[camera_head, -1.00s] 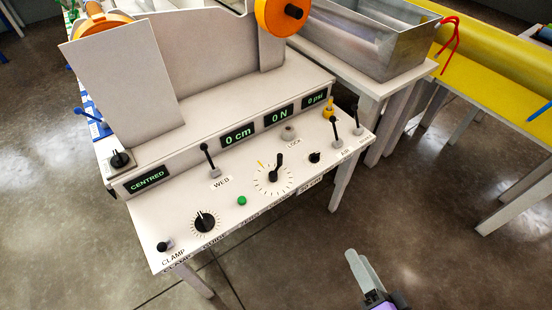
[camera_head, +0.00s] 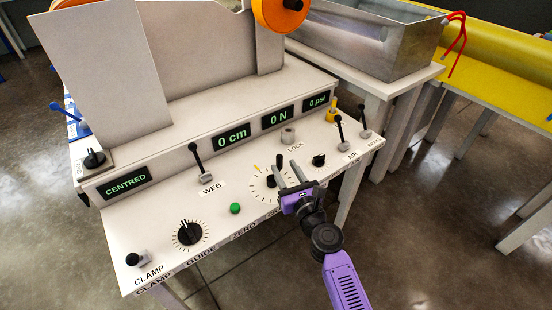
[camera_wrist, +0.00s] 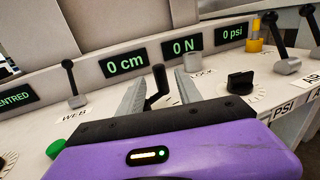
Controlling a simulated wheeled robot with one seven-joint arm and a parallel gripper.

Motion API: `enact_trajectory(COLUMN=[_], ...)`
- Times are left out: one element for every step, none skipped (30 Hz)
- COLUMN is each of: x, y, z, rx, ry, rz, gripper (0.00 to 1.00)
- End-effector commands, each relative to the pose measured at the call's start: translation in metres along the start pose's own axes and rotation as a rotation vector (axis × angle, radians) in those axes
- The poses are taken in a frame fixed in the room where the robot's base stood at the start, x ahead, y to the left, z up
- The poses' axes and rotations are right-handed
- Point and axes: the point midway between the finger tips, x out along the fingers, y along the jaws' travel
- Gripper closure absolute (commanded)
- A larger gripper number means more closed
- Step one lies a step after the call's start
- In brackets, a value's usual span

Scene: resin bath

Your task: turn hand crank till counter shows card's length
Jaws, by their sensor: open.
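A small black crank (camera_head: 279,165) stands on a ticked white dial (camera_head: 258,187) with a yellow mark, on the sloping control panel. It also shows in the wrist view (camera_wrist: 157,85), between and beyond the fingers. My gripper (camera_head: 287,176) is open and empty just in front of the crank; whether a finger touches it I cannot tell. The counter (camera_head: 232,137) reads 0 cm; it also shows in the wrist view (camera_wrist: 125,63). A blank pale sheet (camera_head: 100,75) stands upright at the left. I see no card with a length on it.
Displays read 0 N (camera_head: 277,118), 0 psi (camera_head: 317,102) and CENTRED (camera_head: 125,183). Close by are the WEB lever (camera_head: 198,159), a green button (camera_head: 235,208), a black knob (camera_head: 319,160) and a LOCK knob (camera_head: 288,136). A metal bath (camera_head: 400,50) stands behind right.

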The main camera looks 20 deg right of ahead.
Motion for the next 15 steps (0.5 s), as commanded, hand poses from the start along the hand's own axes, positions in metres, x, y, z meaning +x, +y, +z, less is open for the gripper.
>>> enact_trajectory(x=[0.004, 0.006, 0.010, 0.013, 0.017, 0.022, 0.026, 0.031, 0.037, 0.042, 0.046, 0.051, 0.056, 0.059, 0.064], y=[0.001, 0.001, 0.001, 0.001, 0.000, 0.000, 0.000, 0.000, 0.000, 0.000, 0.000, 0.001, 0.001, 0.001, 0.001], z=[0.000, 0.001, 0.001, 0.001, 0.000, 0.001, 0.001, 0.001, 0.000, 0.000, 0.000, 0.000, 0.001, -0.001, 0.000], rx=[0.011, 0.014, 0.016, 0.016, 0.015, 0.015, 0.014, 0.014, 0.013, 0.013, 0.012, 0.012, 0.012, 0.012, 0.012], ry=[-0.002, -0.003, -0.004, -0.003, -0.003, -0.005, -0.004, -0.004, -0.004, -0.004, -0.004, -0.004, -0.004, -0.003, -0.004], rz=[0.000, 0.000, 0.000, 0.000, -0.001, -0.001, -0.001, -0.001, -0.001, -0.001, -0.001, 0.000, 0.000, 0.000, 0.000], gripper=[0.59, 0.59, 0.59, 0.59, 0.59, 0.59, 0.59, 0.59, 0.59, 0.59, 0.59, 0.59, 0.59, 0.59, 0.59])
